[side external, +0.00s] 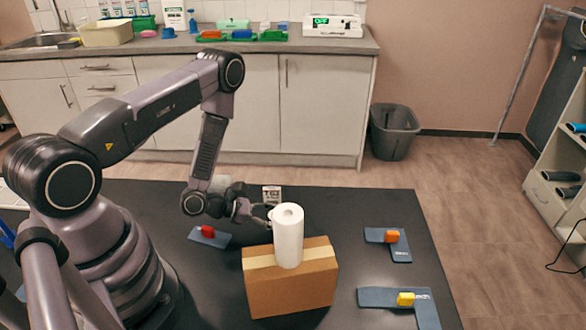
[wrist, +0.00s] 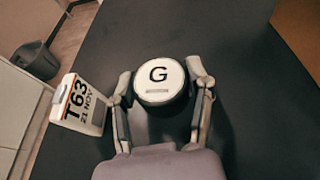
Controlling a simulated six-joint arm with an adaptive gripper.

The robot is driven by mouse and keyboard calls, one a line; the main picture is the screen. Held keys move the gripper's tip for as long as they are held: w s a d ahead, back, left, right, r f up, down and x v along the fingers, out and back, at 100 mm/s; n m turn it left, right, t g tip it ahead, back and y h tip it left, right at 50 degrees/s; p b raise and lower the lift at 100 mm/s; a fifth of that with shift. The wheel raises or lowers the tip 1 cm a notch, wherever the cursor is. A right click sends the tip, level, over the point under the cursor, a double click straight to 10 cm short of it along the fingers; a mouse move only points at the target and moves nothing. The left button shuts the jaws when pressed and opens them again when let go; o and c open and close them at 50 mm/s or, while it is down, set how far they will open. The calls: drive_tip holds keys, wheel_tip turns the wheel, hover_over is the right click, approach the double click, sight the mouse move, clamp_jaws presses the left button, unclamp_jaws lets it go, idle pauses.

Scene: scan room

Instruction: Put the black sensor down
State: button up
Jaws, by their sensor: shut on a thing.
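The black sensor (wrist: 159,84) is a round black piece with a white top marked "G". It sits between the two fingers of my gripper (wrist: 160,90) in the wrist view, and they are shut on it from both sides. In the side view my gripper (side external: 258,213) is over the black table (side external: 345,212), just behind and left of a white paper roll. The sensor is hidden behind the roll there. I cannot tell whether its underside touches the table.
A white labelled container, "T63 21 NOV" (wrist: 79,104), stands left of my gripper in the wrist view.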

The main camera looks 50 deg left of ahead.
drive_tip(key=shift+f, duration=0.75)
drive_tip(key=o, duration=1.2)
drive_tip(key=shift+f, duration=0.1)
